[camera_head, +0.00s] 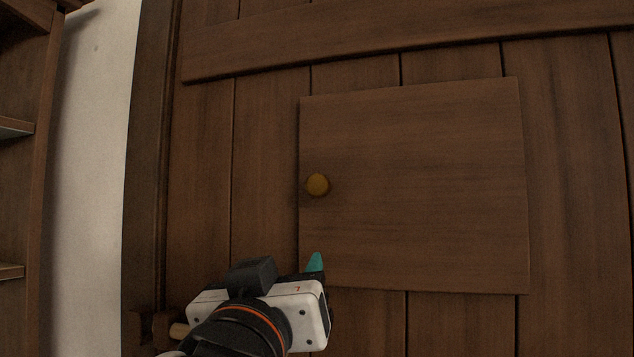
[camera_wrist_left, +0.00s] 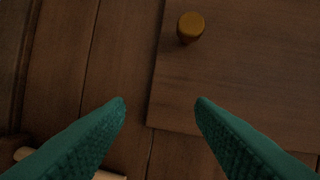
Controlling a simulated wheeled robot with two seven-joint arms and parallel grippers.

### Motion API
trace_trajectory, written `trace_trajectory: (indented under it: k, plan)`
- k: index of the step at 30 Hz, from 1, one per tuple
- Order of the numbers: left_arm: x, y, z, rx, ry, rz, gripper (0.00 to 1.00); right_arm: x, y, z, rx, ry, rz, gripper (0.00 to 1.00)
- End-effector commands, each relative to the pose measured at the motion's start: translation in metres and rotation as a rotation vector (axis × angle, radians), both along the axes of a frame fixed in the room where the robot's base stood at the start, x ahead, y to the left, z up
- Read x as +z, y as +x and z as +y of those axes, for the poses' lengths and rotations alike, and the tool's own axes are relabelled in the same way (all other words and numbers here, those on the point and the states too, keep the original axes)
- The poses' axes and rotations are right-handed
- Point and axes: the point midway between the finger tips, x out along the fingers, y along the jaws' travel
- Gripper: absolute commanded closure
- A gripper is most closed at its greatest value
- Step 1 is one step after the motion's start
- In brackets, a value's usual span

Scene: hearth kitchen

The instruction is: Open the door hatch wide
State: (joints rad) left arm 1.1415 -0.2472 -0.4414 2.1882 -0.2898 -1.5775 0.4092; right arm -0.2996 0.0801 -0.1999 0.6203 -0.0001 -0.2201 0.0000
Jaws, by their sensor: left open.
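The door hatch (camera_head: 430,190) is a square brown wooden panel set on a larger plank door. It looks shut, lying flat against the planks. A round brass-coloured knob (camera_head: 317,185) sits near its left edge; the knob also shows at the top of the left wrist view (camera_wrist_left: 190,27). My left gripper (camera_head: 316,264) is below the knob, by the hatch's lower left corner. Its teal fingers (camera_wrist_left: 160,103) are apart with nothing between them, and the knob lies beyond their tips. My right gripper is in neither view.
The plank door (camera_head: 570,180) fills most of the head view, with a crossbar (camera_head: 400,40) above the hatch. A pale rod-like handle (camera_head: 179,330) shows at the lower left beside my gripper. Wooden shelves (camera_head: 20,200) and a white wall (camera_head: 90,190) stand at the left.

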Motion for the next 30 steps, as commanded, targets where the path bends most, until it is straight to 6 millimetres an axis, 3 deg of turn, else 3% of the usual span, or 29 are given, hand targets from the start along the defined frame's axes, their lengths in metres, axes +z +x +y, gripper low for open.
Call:
trace_trajectory:
  k: [1,3,6,9,24,30]
  plan:
    - [0.022,-0.017,-0.005,-0.010,-0.010,-0.053,0.50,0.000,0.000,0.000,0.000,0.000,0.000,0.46]
    - [0.040,-0.033,-0.009,-0.016,-0.021,-0.098,0.50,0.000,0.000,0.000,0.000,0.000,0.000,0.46]
    - [0.054,-0.045,-0.012,-0.021,-0.029,-0.131,0.50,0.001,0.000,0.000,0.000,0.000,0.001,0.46]
    - [0.060,-0.044,-0.013,-0.022,-0.031,-0.140,0.50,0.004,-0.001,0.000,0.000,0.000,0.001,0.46]
    - [0.096,0.038,-0.029,-0.020,-0.028,-0.136,0.50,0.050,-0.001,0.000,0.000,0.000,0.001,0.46]
    - [0.102,0.057,-0.033,-0.021,-0.029,-0.137,0.50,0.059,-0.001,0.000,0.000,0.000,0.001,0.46]
